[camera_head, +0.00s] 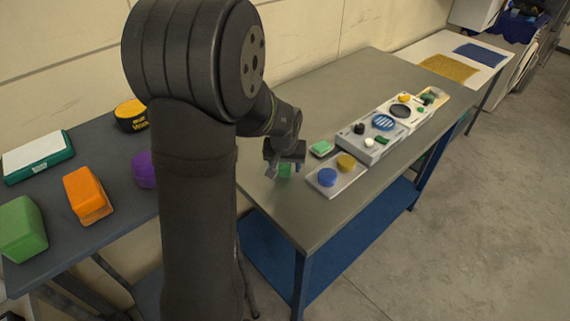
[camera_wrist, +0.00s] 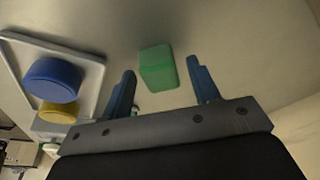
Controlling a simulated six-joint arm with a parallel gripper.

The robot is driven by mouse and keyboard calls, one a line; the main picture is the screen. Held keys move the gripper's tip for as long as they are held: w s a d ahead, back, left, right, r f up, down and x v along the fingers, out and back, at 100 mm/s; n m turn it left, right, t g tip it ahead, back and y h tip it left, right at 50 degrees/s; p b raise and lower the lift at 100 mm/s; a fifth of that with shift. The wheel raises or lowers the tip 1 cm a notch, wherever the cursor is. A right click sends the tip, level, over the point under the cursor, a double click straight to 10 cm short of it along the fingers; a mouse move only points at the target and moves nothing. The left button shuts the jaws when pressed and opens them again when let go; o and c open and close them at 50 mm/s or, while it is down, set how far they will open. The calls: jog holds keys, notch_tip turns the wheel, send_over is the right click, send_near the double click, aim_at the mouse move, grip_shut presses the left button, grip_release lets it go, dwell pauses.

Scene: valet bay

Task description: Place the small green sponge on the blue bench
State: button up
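The small green sponge (camera_wrist: 157,66) is a plain green block on the grey top of the blue bench (camera_head: 300,215), near its left end. In the head view the sponge (camera_head: 285,170) shows partly below my gripper (camera_head: 284,174). In the wrist view my gripper (camera_wrist: 161,68) is open, its two blue-grey fingers on either side of the sponge with a gap to each. The sponge looks free of the fingers and seems to rest on the bench top.
A tray (camera_head: 318,188) with a blue and a yellow round pad sits right of the sponge. A green-and-white block (camera_head: 321,148) lies behind it. More trays (camera_head: 372,146) run along the bench.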

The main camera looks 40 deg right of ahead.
aim_at(285, 166)
jog(key=v, duration=1.2)
jog(key=shift+r, duration=0.15)
jog(key=x, duration=1.2)
notch_tip(285, 166, up, 2)
jog(key=shift+r, duration=0.55)
jog(key=shift+f, duration=0.1)
